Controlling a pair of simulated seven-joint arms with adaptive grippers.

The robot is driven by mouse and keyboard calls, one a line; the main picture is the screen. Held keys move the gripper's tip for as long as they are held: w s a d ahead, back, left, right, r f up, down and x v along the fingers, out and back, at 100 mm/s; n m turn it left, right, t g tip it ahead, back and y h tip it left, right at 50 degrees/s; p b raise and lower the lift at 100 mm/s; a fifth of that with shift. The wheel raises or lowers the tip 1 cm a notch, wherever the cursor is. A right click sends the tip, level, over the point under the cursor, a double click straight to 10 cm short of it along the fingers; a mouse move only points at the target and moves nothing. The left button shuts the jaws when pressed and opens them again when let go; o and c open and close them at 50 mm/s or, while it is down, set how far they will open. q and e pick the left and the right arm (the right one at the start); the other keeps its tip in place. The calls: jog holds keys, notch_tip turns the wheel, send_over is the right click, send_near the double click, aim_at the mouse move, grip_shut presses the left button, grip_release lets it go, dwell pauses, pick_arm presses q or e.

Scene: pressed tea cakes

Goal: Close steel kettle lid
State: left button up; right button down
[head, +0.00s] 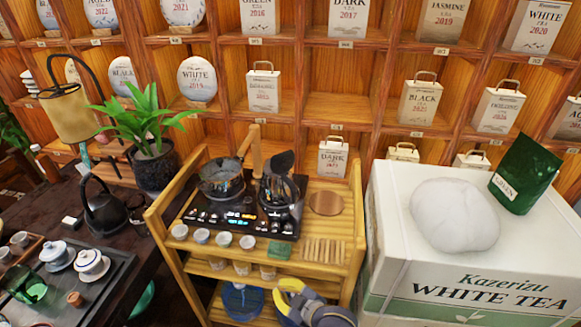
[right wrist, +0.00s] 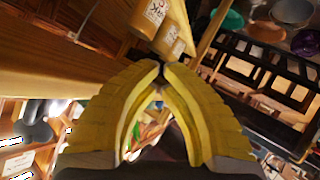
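Two dark metallic vessels stand side by side on the black cooker (head: 235,212) in the head view. The left vessel (head: 222,186) has an open top and a handle rising at its back right. The right vessel (head: 281,194) has a dark lid-like piece (head: 284,162) tilted up above it. I cannot tell for certain which is the steel kettle. My right gripper (head: 287,288), with yellow fingers, is low at the front of the wooden cart, below and apart from both vessels. In the right wrist view its fingertips (right wrist: 162,69) nearly meet, with nothing seen between them. My left gripper is out of view.
Small cups (head: 224,239) line the cart's front edge, beside a green block (head: 279,251) and a slatted wooden mat (head: 324,251). A white tea box (head: 395,250) stands right of the cart. A black kettle (head: 104,212) and tea tray (head: 110,268) are left. Shelves stand behind.

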aim_at(280, 161)
notch_tip(280, 161, up, 14)
jog(key=a+n+t+y, duration=0.1)
jog(key=a+n+y, duration=0.1)
jog(key=n, duration=0.2)
jog(key=w+d+r+n+t, duration=0.4)
jog(key=w+d+r+n, duration=0.45)
jog(key=w+r, duration=0.6)
jog(key=shift+m+h, duration=0.3)
jog(key=shift+m, duration=0.25)
jog(key=x, duration=0.7)
jog(key=r+x, duration=0.1)
jog(key=x, duration=0.2)
jog(key=shift+w+a, duration=0.15)
jog(key=shift+w, duration=0.15)
jog(key=shift+w+a+r, duration=0.1)
jog(key=shift+a, duration=0.05)
jog(key=shift+w+g, duration=0.1)
jog(key=shift+g, duration=0.3)
